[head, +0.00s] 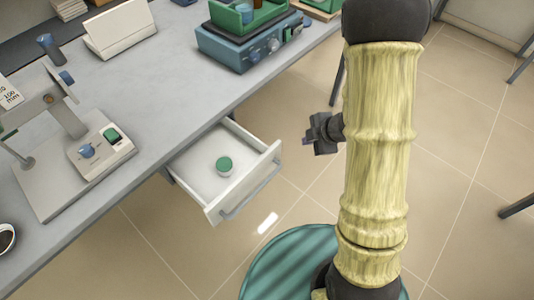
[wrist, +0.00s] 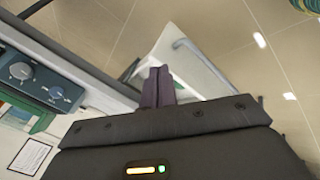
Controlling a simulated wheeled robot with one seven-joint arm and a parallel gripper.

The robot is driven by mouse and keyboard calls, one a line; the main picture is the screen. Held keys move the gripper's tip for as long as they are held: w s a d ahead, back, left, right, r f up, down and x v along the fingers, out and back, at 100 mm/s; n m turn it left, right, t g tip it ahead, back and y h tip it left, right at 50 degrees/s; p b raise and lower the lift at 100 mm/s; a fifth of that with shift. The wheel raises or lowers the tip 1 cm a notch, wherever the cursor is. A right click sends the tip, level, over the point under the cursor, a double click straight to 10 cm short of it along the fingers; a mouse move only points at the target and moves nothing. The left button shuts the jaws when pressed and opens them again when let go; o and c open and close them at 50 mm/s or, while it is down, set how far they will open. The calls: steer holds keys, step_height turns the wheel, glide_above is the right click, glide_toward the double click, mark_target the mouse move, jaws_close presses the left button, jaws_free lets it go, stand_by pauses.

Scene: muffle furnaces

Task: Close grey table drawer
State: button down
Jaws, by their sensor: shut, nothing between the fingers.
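The grey table (head: 190,95) has a white drawer (head: 195,172) under its edge, pulled open, in the head view. A metal bar handle (head: 252,188) runs along the drawer's front panel. A small jar with a green lid (head: 224,165) stands inside. My gripper (head: 308,140) is to the right of the drawer, apart from its front in the head view. In the wrist view my gripper's fingers (wrist: 158,88) are together with nothing between them, and the drawer front with its handle (wrist: 203,65) shows behind them.
A blue device (head: 250,45) with a green tray stands at the back of the table. A stand with a green switch (head: 100,150) is at the left. A white holder (head: 120,28) stands behind it. The tiled floor (head: 290,105) right of the drawer is clear.

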steer(key=s+a+n+g+y+p, duration=0.2)
steer(key=s+a+n+g, duration=0.1)
steer(key=s+n, duration=0.3)
steer(key=shift+f+g+y, duration=0.15)
steer(key=shift+g+y, duration=0.25)
steer(key=shift+g, duration=0.2)
steer(key=shift+a, duration=0.1)
glide_toward(257, 170)
steer(key=x, duration=0.4)
steer(key=shift+s+f, duration=0.1)
steer(key=shift+s, duration=0.3)
steer(key=shift+w+a, duration=0.2)
steer(key=shift+w, duration=0.2)
